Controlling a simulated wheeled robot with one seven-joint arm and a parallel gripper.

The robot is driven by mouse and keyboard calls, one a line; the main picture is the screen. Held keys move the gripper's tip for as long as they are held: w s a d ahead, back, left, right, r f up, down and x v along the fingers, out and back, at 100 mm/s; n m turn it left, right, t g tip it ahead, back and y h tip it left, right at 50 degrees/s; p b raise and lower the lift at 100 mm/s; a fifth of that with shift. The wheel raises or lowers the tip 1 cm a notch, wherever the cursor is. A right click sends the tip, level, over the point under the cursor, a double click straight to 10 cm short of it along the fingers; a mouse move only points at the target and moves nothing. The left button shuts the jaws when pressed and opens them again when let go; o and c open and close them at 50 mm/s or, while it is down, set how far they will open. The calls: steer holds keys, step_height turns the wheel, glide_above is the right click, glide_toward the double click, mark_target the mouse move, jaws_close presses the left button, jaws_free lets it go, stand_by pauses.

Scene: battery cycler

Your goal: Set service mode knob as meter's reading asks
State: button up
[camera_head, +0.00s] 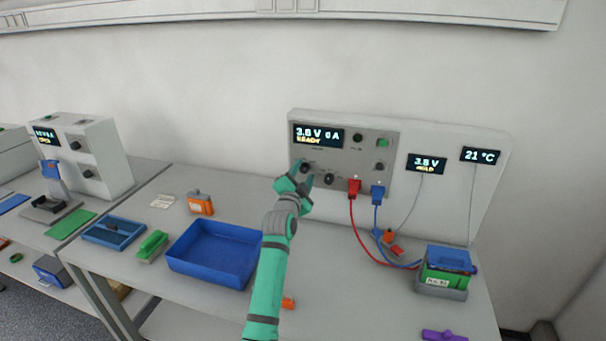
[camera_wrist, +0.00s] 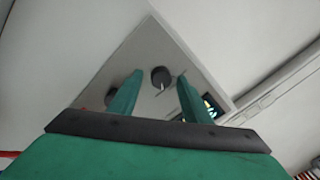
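The cycler's grey panel (camera_head: 345,190) has a display (camera_head: 318,136) reading about 3.8 V, 0 A, with READY below. A separate meter (camera_head: 427,163) to the right reads about 3.8 V, with an amber word like HOLD. Two dark knobs sit low on the panel: a left knob (camera_head: 304,165) and a right knob (camera_head: 329,179); their labels are too small to read. My gripper (camera_head: 300,178) is at the left knob. In the wrist view, my gripper (camera_wrist: 159,82) is open, with one knob (camera_wrist: 160,76) between its fingertips; contact cannot be told. Another knob (camera_wrist: 113,96) is partly behind the left finger.
Red plug (camera_head: 354,187) and blue plug (camera_head: 378,192) sit right of the knobs, with cables to a green battery (camera_head: 446,268). A blue tray (camera_head: 214,254), an orange item (camera_head: 201,204) and a second instrument (camera_head: 84,157) stand to the left.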

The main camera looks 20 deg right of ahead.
steer(key=shift+a, duration=0.1)
steer(key=v, duration=1)
steer(key=shift+s, duration=0.35)
steer(key=shift+a, duration=0.1)
